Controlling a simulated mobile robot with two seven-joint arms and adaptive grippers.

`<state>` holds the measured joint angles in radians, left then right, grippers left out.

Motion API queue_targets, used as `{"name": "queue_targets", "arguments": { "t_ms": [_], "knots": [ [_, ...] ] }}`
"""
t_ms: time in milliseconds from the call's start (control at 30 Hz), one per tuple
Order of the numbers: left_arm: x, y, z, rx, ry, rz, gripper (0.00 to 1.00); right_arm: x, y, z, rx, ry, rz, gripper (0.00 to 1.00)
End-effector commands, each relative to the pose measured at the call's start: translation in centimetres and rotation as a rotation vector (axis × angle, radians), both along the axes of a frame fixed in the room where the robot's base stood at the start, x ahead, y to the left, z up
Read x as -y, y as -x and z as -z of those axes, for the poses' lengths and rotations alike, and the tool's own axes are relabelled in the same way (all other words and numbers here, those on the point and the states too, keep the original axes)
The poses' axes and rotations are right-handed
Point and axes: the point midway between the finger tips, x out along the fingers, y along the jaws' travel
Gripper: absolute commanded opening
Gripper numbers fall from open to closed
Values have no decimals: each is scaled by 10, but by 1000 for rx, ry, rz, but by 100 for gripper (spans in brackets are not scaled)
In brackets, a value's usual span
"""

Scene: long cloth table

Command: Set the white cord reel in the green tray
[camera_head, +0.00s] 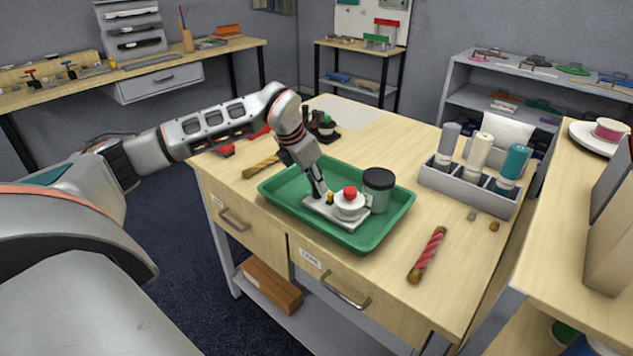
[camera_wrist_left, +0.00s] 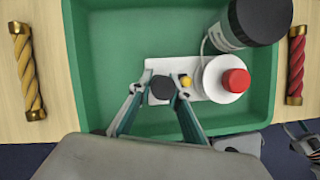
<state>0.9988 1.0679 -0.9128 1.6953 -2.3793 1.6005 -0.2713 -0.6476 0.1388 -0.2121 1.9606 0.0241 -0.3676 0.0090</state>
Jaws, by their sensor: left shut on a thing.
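The white cord reel (camera_head: 349,207) has a flat white base, a round white drum with a red knob, a small yellow knob and a dark round grip. It is within the walls of the green tray (camera_head: 290,215), at or very near its floor; I cannot tell if it touches. In the left wrist view, the reel (camera_wrist_left: 212,88) lies level in the green tray (camera_wrist_left: 95,100), its drum beside the jar. My left gripper (camera_head: 319,194) points down into the tray, its fingers shut on the reel's dark grip.
A dark-lidded jar (camera_head: 378,189) stands in the tray at the right. A grey rack (camera_head: 465,192) with three coloured bottle-like items stands further right. A red twisted piece (camera_head: 427,254) lies front right; a yellow one (camera_head: 261,167) lies left of the tray.

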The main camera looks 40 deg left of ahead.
Motion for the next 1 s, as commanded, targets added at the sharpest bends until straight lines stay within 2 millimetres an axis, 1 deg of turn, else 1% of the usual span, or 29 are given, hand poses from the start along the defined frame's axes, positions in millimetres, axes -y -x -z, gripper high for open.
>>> {"name": "queue_targets", "arguments": {
  "t_ms": [133,267,300,333,633,767,867,1000],
  "knots": [
    [0,0,-1,2,1,0,0,0,0,0,0,0,0,40],
    [0,0,2,1,0,0,0,0,0,1,0,0,0,40],
    [0,0,2,0,0,0,28,0,0,1,0,0,0,40],
    [0,0,2,0,0,0,35,0,0,1,0,0,0,40],
    [0,0,1,0,0,0,35,0,0,0,1,0,0,40],
    [-1,1,-5,2,0,0,35,0,0,-1,1,0,0,40],
    [-2,5,-17,3,0,0,35,0,0,-2,2,-1,0,40],
    [-6,15,-43,6,-2,1,35,0,-1,-4,3,0,-1,40]
  ]
}}
